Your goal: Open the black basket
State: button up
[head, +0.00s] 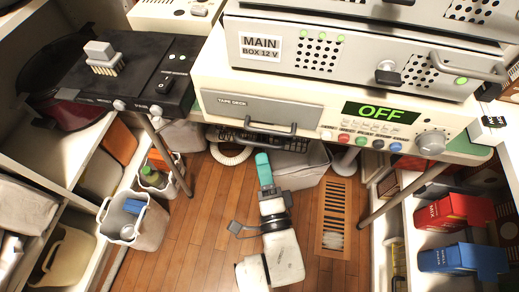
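A dark slatted front, which looks like the black basket (240,135), shows under the tape deck in the head view. A dark bar handle (285,134) runs in front of it. The table and the tape deck hide most of the basket, so I cannot tell how far out it stands. My gripper (262,158) has teal fingertips and is below the handle in the picture, apart from it as far as I can see. The fingers look like one block from here, so I cannot tell whether they are open. I see nothing held in them.
The tape deck (262,108) and the main box (330,55) overhang the area. A grey bin (302,165) stands close behind my gripper. Table legs (378,205) flank the floor on both sides. A white bucket (150,232) stands at left.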

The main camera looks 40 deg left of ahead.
jog(key=shift+p+x, duration=0.3)
jog(key=shift+x, duration=2.05)
jog(key=shift+c, duration=0.3)
grip_shut()
